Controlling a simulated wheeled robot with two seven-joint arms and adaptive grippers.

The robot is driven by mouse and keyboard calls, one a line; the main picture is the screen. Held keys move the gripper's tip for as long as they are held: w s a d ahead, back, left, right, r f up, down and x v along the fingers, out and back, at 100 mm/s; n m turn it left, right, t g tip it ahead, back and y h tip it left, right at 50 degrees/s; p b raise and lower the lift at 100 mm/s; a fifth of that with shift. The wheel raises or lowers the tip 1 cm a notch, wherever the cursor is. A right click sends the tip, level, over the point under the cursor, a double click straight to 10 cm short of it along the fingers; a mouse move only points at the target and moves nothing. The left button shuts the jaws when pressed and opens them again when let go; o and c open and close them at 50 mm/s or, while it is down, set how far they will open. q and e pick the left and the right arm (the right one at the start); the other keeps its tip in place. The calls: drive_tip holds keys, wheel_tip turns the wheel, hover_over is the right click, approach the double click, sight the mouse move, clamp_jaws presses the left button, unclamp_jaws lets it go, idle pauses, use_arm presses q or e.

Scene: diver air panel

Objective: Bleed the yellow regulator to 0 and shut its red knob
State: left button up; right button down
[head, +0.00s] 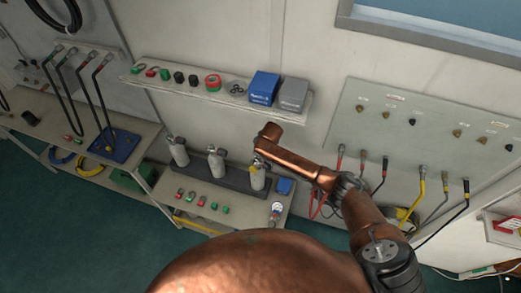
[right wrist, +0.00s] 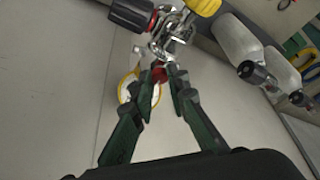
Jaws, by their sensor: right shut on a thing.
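The yellow regulator (right wrist: 203,6) shows at the top of the right wrist view, with bright metal fittings below it. Its small red knob (right wrist: 159,74) sits between the tips of my right gripper (right wrist: 165,78), which is shut on it. A gauge with a yellow rim (right wrist: 127,86) is behind the left finger, which hides part of its face. A black knob with a red ring (right wrist: 133,11) is at the upper left. In the head view the yellow regulator (head: 252,169) is on the rightmost grey cylinder (head: 258,183), below the end of my right arm. My left gripper is not in view.
Two other cylinders (head: 217,163) stand to the left in the dark rack (head: 236,186). A shelf (head: 215,91) with boxes and small parts is above. A round gauge (head: 277,208) stands on the bench's right end. A hose panel (head: 430,125) is at right.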

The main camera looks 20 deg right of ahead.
drive_tip(key=c, duration=1.9)
unclamp_jaws()
drive_tip(key=shift+r, duration=0.15)
drive_tip(key=shift+s+d+r, duration=0.1)
drive_tip(key=shift+s+r, duration=0.95)
drive_tip(key=shift+r, duration=0.05)
drive_tip(key=s, duration=0.3)
drive_tip(key=s+d, duration=0.1)
drive_tip(key=s, duration=0.7)
drive_tip(key=shift+d+r, duration=0.15)
drive_tip(key=shift+d, duration=0.25)
